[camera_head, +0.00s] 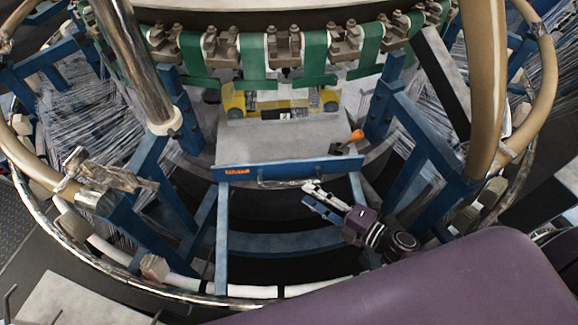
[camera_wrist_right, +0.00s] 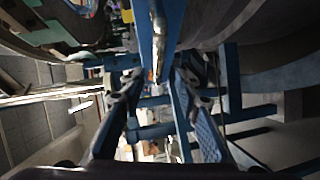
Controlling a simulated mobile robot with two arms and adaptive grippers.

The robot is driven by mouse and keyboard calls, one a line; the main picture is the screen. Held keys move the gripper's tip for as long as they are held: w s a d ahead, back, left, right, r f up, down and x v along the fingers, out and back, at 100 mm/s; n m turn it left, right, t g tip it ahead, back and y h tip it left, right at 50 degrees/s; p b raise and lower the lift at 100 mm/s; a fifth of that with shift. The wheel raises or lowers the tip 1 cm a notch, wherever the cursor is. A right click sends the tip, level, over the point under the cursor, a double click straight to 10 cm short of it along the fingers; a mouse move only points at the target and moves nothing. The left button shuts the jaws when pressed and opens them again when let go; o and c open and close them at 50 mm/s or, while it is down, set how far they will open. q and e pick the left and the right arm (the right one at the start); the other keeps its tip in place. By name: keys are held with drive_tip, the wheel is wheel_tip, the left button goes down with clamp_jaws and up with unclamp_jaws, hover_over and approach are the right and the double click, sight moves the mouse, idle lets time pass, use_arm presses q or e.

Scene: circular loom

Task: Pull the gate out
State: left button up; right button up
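The gate's blue front bar (camera_head: 275,171) runs across the middle of the head view, with a grey plate (camera_head: 280,138) behind it. A thin metal handle (camera_head: 272,184) is on the bar's front face. My right gripper (camera_head: 307,194) is at the right end of this handle, with its fingers pointing left. In the right wrist view, the fingers (camera_wrist_right: 157,85) stand apart, and the metal handle (camera_wrist_right: 158,40) lies in line with the gap between them. The blue bar (camera_wrist_right: 172,25) is beside it. I cannot tell whether a finger touches the handle. My left gripper is not in view.
Blue frame posts (camera_head: 222,240) stand on both sides below the bar. A tan curved tube (camera_head: 487,80) and a steel column (camera_head: 140,65) flank the opening. Dark open space lies in front of the bar.

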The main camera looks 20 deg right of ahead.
sight(291, 182)
drive_tip(key=x, duration=0.5)
drive_tip(key=shift+r+p, duration=0.3)
drive_tip(key=shift+p, duration=0.05)
drive_tip(key=shift+x, duration=1.2)
drive_tip(key=shift+w+f, duration=0.2)
drive_tip(key=shift+a, duration=0.1)
drive_tip(key=c, duration=0.6)
clamp_jaws()
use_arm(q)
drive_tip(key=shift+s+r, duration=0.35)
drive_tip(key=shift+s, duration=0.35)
